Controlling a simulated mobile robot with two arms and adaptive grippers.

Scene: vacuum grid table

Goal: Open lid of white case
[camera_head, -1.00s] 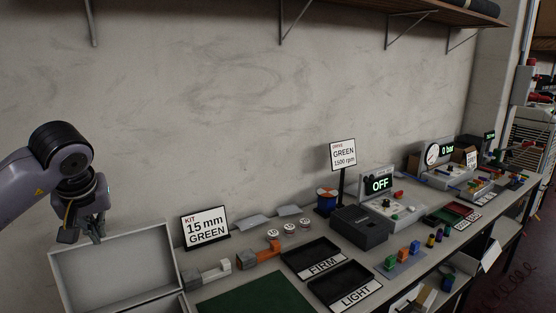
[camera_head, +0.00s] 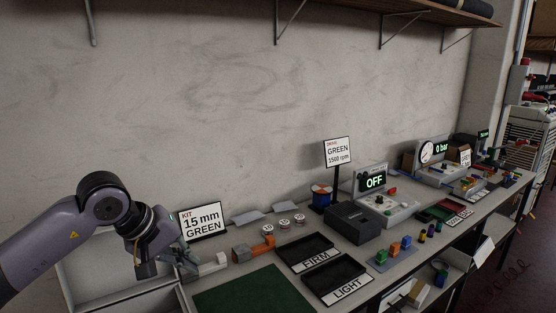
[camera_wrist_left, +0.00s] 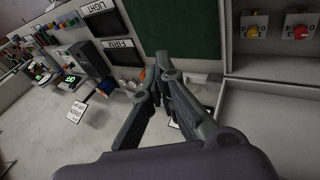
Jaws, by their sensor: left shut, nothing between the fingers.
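The white case stands at the lower left in the head view, its raised lid (camera_head: 100,265) upright against the wall side and partly covered by my left arm. In the left wrist view the open lid (camera_wrist_left: 275,118) fills the lower right. The case body (camera_wrist_left: 272,62) lies above it, with a yellow knob (camera_wrist_left: 257,29) and a red knob (camera_wrist_left: 299,31) inside. My left gripper (camera_head: 188,266) is shut and empty, just right of the lid. Its fingertips also show in the left wrist view (camera_wrist_left: 157,75), apart from the case. My right gripper is out of view.
A "15 mm GREEN" sign (camera_head: 202,221) stands close behind the gripper, with a grey block fixture (camera_head: 215,263) beside it. A green mat (camera_head: 253,291) and black FIRM (camera_head: 305,252) and LIGHT (camera_head: 338,280) trays lie to the right.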

